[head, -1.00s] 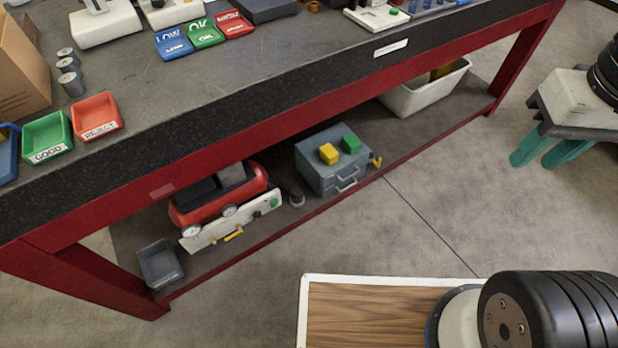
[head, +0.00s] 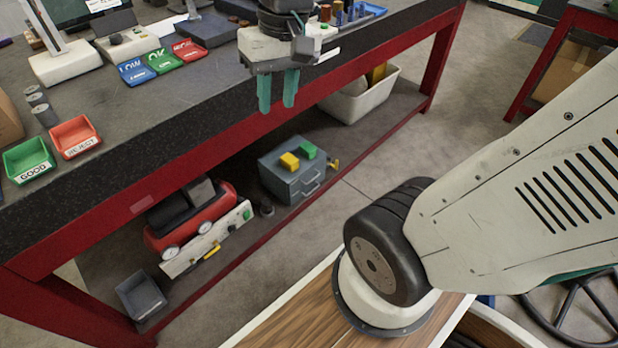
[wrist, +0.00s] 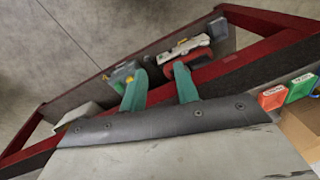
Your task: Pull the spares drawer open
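A grey-blue drawer unit (head: 277,178) stands on the bench's lower shelf. Its front carries two handles (head: 312,186), one above the other, and its drawers look shut. A yellow block (head: 289,161) and a green block (head: 307,150) sit on top. I cannot read which drawer is the spares drawer. My gripper (head: 277,105), with green fingers, hangs in front of the bench edge, above and apart from the unit in the picture. The fingers are spread with nothing between them. In the wrist view the unit (wrist: 121,76) shows small, partly hidden beyond a finger.
A red compressor-like machine (head: 190,218) and a grey bin (head: 141,296) stand left of the unit on the shelf. A white tub (head: 362,98) stands to its right. The bench's red beam (head: 200,160) runs above the shelf.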

